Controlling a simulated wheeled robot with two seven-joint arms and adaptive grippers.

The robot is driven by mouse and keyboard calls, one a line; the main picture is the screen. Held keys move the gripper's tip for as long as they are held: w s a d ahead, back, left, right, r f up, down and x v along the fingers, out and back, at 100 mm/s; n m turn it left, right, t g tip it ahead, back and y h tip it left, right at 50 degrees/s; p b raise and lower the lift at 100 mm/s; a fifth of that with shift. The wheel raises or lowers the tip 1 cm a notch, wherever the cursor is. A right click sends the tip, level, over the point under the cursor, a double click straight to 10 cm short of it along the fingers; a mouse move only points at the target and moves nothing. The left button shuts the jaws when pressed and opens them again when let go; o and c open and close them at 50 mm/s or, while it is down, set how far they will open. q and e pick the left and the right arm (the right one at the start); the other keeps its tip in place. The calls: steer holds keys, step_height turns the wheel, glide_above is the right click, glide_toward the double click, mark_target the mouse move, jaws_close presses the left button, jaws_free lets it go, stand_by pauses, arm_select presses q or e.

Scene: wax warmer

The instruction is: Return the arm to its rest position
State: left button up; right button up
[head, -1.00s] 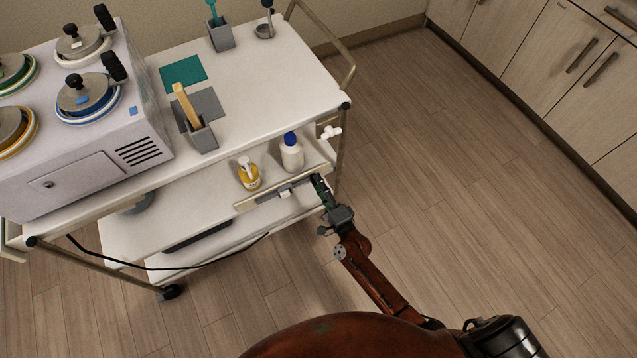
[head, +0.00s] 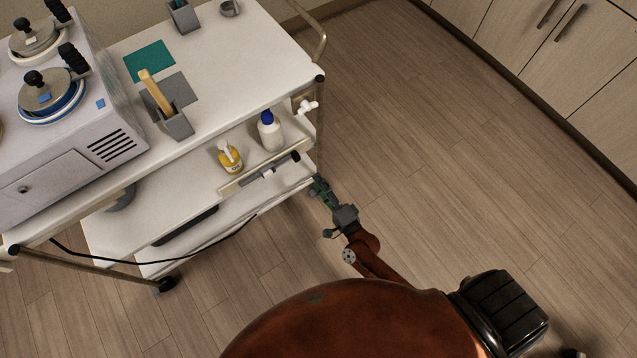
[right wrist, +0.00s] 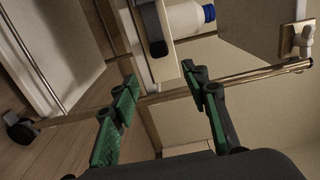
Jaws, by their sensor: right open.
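My right gripper (head: 320,190) is just off the front right leg of the white cart (head: 255,70) in the head view, near its lower shelves. In the right wrist view its green-padded fingers (right wrist: 160,100) are spread apart with nothing between them. The fingers point toward the cart's metal frame and shelf edge; I cannot tell whether they touch anything. My right arm reaches up from the lower part of the head view. My left gripper is not in view.
The cart's middle shelf holds a yellow pump bottle (head: 230,158) and a white bottle with a blue cap (head: 270,132). A grey bar with a dark end (head: 270,170) is at the shelf's front edge. The wax warmer (head: 60,130) stands on top. Floor to the right is clear.

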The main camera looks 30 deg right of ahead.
steer(key=shift+f, duration=0.1)
stand_by(0.4)
steer(key=s+a+f+n+g+y, duration=0.2)
steer(key=s+f+n+g, duration=0.95)
steer(key=s, duration=0.85)
arm_select(q)
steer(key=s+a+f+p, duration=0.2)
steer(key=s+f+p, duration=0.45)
steer(key=p, duration=0.65)
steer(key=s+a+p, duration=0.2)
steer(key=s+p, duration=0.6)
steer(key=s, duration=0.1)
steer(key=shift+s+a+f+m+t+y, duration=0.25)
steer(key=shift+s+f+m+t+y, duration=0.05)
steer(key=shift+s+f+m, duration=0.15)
arm_select(e)
steer(key=s+d+f+n+g+h, duration=0.1)
steer(key=s+d+f, duration=0.3)
steer(key=s, duration=0.9)
steer(key=s+d+f+n+g+h, duration=0.1)
steer(key=s+d+f+n+g, duration=0.2)
steer(key=s, duration=1)
steer(key=s+d+f+n+g+h, duration=0.2)
steer(key=s+d+f, duration=0.3)
steer(key=s, duration=0.8)
steer(key=shift+d+f+n, duration=0.3)
steer(key=shift+d+n, duration=0.05)
steer(key=shift+d, duration=0.4)
